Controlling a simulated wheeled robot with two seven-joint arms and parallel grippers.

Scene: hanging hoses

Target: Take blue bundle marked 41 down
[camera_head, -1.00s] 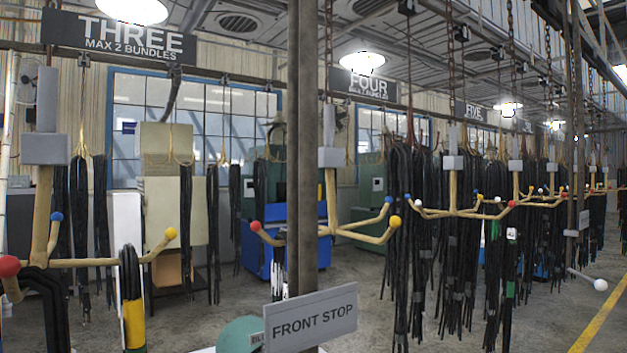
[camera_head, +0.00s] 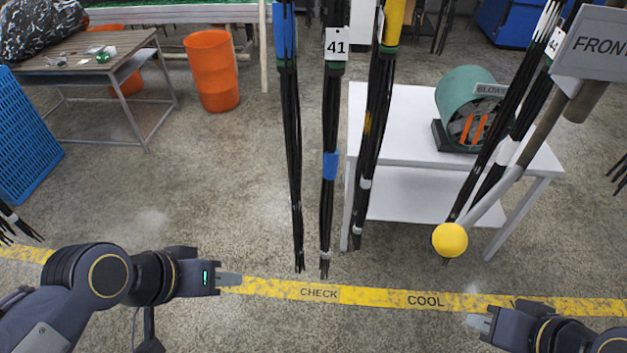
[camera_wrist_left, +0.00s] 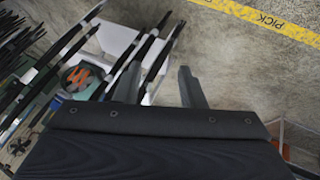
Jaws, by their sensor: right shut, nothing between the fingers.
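The bundle tagged 41 (camera_head: 329,125) hangs in the head view. It is black, with a white tag, a green band under the tag and a blue band lower down; its top is out of view. Just left of it hangs a black bundle with a blue sleeve (camera_head: 285,35). My left gripper (camera_head: 230,281) is left of and near the lower ends of both bundles, not touching them. In the left wrist view its two fingers (camera_wrist_left: 160,85) stand apart with nothing clearly held. My right gripper (camera_head: 480,322) is shut and empty at the lower right, away from the bundles.
A bundle with a yellow sleeve (camera_head: 393,25) hangs right of 41. Behind stand a white table (camera_head: 400,110) with a green blower (camera_head: 465,95), and an orange bin (camera_head: 211,70). A yellow ball-tipped arm (camera_head: 450,240) juts out at right. Floor between my grippers is clear.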

